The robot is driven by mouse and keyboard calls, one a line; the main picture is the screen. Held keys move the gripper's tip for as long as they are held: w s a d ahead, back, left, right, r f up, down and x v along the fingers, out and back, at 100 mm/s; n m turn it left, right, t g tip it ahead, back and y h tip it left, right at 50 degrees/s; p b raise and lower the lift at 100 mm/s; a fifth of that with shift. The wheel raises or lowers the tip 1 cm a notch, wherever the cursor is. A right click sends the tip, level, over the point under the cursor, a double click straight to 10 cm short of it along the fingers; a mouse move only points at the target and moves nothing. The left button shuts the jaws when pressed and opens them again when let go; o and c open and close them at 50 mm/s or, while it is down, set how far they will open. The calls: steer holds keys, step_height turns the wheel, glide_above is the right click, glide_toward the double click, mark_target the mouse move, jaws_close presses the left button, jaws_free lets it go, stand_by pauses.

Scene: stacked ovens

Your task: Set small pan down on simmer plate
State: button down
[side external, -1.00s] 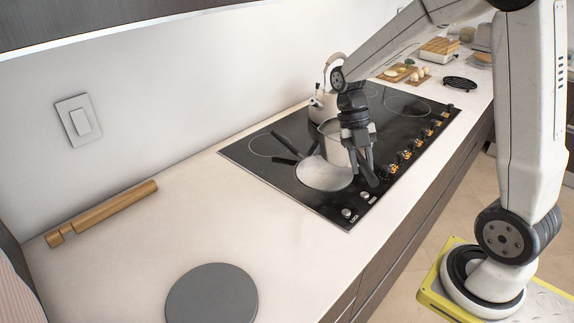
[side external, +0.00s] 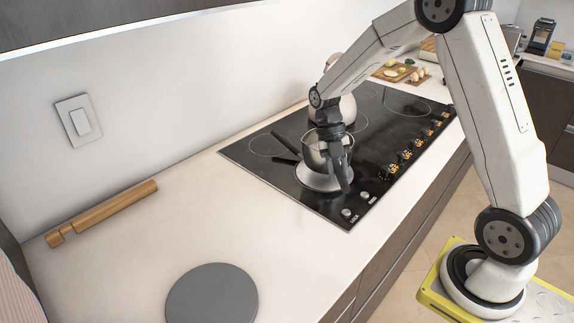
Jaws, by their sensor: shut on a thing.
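The small pan (side external: 314,156) is silver and roughly upright on the cooktop's near left part. My gripper (side external: 341,171) is at its right side, shut on the small pan, apparently at a dark handle pointing toward the camera. A round silver plate (side external: 318,184), which looks like the simmer plate, lies on the cooktop directly below the pan. The pan covers most of it, leaving its near rim in view. I cannot tell whether pan and plate touch. Dark handles (side external: 285,146) stick out to the left; which piece each belongs to is unclear.
A kettle (side external: 321,107) stands just behind the pan, close to my wrist. Burner knobs (side external: 405,155) line the cooktop's front edge. A grey disc (side external: 211,294) and a wooden rolling pin (side external: 103,212) lie on the left counter. The counter between them is clear.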

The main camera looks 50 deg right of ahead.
steer(key=shift+w, duration=0.1)
steer(key=shift+w+f, duration=0.15)
steer(key=shift+f, duration=1.65)
steer(key=shift+c, duration=2.2)
jaws_free()
steer(key=shift+f, duration=0.1)
steer(key=v, duration=1.2)
